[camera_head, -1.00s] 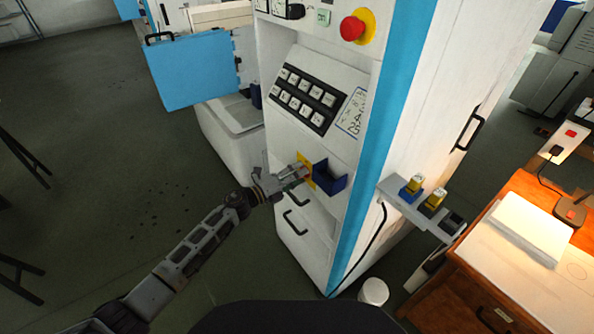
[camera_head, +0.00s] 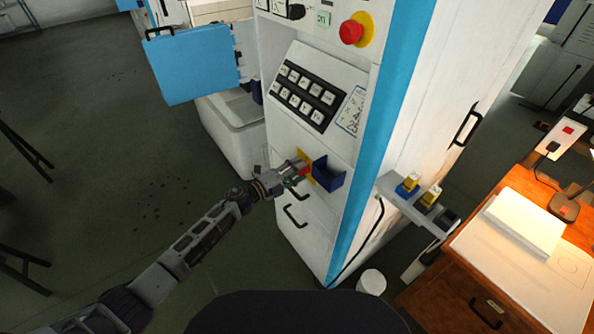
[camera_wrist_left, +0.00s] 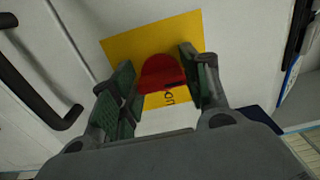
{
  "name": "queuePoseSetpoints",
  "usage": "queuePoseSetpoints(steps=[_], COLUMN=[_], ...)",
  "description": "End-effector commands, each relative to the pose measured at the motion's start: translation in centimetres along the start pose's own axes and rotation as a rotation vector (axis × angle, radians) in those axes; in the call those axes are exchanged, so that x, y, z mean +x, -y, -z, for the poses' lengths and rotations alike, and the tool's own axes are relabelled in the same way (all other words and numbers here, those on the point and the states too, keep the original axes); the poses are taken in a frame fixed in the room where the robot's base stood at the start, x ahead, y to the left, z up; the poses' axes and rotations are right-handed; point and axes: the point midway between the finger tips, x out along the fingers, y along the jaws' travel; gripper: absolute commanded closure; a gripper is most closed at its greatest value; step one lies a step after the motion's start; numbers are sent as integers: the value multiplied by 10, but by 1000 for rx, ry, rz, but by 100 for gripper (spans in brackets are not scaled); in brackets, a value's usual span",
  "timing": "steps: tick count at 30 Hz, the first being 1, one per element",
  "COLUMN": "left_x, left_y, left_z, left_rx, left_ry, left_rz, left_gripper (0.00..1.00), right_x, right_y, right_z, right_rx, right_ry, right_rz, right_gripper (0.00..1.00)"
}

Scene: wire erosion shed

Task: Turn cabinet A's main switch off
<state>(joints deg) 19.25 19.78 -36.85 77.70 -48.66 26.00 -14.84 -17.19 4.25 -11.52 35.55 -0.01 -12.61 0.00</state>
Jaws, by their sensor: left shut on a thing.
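The main switch is a red rotary handle (camera_wrist_left: 161,73) on a yellow plate (camera_wrist_left: 128,47) on the white front of the cabinet (camera_head: 325,70). The wrist view shows part of a dark "ON" mark on the plate beside the handle. My left gripper (camera_wrist_left: 157,78) has its green-padded fingers on either side of the handle and is shut on it. In the head view my left gripper (camera_head: 296,171) reaches the switch low on the cabinet front and hides most of it. I cannot tell the handle's exact angle. My right gripper is not in view.
A dark blue holder (camera_head: 329,174) sits just right of the switch. A drawer handle (camera_head: 295,216) is below it. A red emergency button (camera_head: 352,30) and a keypad (camera_head: 306,97) are above. A shelf with padlock-like items (camera_head: 408,187) juts out at the right.

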Motion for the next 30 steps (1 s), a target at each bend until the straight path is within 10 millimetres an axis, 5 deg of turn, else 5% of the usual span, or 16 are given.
queuePoseSetpoints(steps=[6, 20, 30], left_x=[0, -4, -32], left_y=[0, 0, -1], left_z=[-1, 0, -1], left_rx=[-1, 0, -1], left_ry=[2, 1, 2], left_rz=[-1, -1, -2], left_gripper=[32, 32, 32], right_x=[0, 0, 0], right_y=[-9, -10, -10], right_z=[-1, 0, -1], right_rx=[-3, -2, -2], right_ry=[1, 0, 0], right_rz=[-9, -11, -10], right_gripper=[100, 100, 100])
